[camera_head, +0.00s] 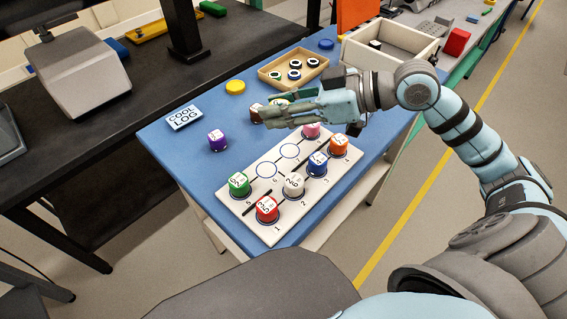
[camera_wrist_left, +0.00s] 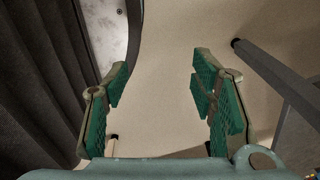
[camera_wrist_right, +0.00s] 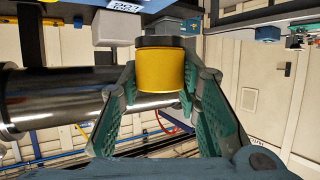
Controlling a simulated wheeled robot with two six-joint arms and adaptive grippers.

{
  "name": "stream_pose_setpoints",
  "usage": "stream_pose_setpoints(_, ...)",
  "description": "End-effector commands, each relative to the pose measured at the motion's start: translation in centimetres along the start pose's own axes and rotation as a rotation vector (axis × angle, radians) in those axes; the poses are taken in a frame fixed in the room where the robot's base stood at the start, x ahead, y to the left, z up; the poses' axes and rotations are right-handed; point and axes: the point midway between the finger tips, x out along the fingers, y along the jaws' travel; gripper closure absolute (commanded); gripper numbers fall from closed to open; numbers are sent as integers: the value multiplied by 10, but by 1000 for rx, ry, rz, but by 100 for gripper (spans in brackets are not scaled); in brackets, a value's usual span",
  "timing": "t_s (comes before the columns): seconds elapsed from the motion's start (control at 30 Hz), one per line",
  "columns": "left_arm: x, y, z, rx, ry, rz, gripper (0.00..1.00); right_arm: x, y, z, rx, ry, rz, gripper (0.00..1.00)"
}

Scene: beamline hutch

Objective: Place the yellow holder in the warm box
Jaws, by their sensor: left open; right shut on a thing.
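The yellow holder (camera_wrist_right: 161,68) is a short yellow cylinder with a dark band at one end. My right gripper (camera_wrist_right: 160,88) is shut on it. In the head view my right gripper (camera_head: 272,112) points left above the blue table, and its fingers hide most of the holder. My left gripper (camera_wrist_left: 160,95) is open and empty over the floor, and the head view does not show it. A pale open-topped box (camera_head: 372,55) stands at the table's far right with a small dark-and-white thing inside. No warm label is legible, so I cannot tell whether this is the warm box.
A numbered white board (camera_head: 248,205) holds several coloured holders near the table's front. A purple holder (camera_head: 217,141), a COOL LOG card (camera_head: 184,118) and a yellow disc (camera_head: 235,87) lie left. A wooden tray (camera_head: 272,82) holds several ringed discs. An orange panel (camera_head: 356,14) stands behind.

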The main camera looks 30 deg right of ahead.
Motion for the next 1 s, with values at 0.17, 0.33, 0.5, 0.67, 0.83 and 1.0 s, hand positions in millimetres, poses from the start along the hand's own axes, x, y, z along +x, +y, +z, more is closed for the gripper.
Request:
stream_pose_setpoints(0.17,21,1,-23,-2,39,-1,48,23,1,58,5,-1,1,98)
stream_pose_setpoints(0.33,26,2,-26,-2,47,-1,48,33,1,80,3,0,1,98)
stream_pose_setpoints(0.5,36,3,-14,-1,28,0,48,45,1,111,4,-1,1,98)
stream_pose_setpoints(0.67,36,3,-14,-1,26,0,48,47,1,114,-1,-1,2,98)
stream_pose_setpoints(0.83,37,3,-14,-1,28,0,48,47,1,115,-1,-1,2,98)
stream_pose_setpoints(1.0,38,3,-14,-1,28,0,48,48,1,117,0,-1,1,61)
